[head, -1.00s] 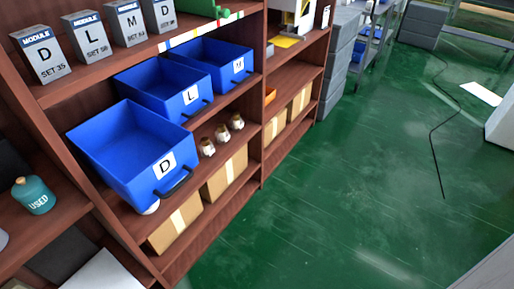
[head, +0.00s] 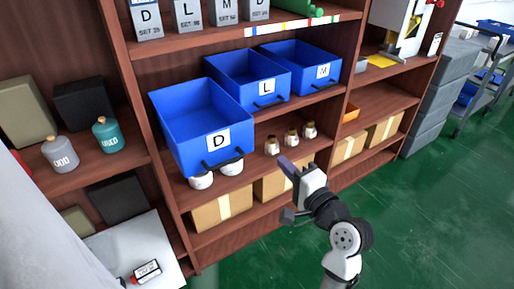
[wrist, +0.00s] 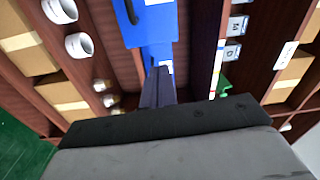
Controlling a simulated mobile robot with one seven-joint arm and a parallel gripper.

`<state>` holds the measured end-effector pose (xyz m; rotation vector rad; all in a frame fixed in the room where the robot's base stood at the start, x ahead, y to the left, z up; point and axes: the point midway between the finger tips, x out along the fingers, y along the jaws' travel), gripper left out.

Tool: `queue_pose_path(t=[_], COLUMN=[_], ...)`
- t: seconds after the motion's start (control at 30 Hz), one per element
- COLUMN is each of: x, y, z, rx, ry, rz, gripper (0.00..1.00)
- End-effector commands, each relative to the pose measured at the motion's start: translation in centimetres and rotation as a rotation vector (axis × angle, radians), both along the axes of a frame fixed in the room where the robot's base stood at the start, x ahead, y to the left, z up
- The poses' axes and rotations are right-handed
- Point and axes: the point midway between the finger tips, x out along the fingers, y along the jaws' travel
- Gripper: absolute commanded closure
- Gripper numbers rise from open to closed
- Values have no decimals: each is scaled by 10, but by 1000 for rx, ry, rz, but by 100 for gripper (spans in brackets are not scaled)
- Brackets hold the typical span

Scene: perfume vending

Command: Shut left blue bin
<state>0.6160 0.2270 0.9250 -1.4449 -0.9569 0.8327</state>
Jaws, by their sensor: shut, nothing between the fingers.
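The left blue bin (head: 190,118), labelled D, sits on the middle shelf and juts out past the shelf's front edge. It is open at the top and looks empty, with a dark handle below its label. In the wrist view, turned sideways, its blue front (wrist: 148,28) and handle show at the top. My gripper (head: 284,162) is in front of the shelf, to the right of the D bin and apart from its handle. In the wrist view my dark fingers (wrist: 158,72) are together, with nothing between them.
Blue bins L (head: 248,80) and M (head: 308,68) sit further right, set further back. White cups (head: 201,181) stand below the D bin, with small bottles (head: 292,137) to the right. Cardboard boxes (head: 222,207) fill the bottom shelf. Green floor (head: 410,225) is clear at right.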

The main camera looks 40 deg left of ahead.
Motion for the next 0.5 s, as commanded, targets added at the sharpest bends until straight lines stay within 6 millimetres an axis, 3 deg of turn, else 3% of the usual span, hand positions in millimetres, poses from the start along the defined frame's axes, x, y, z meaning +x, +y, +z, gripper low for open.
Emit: queue_pose_path(t=[0.1,0.23,0.5], x=[-4,-2,19], y=[-8,0,50], z=[-15,-15,-13], rx=[10,11,9], ry=[86,103,99], rz=[30,40,41], gripper=[100,100,100])
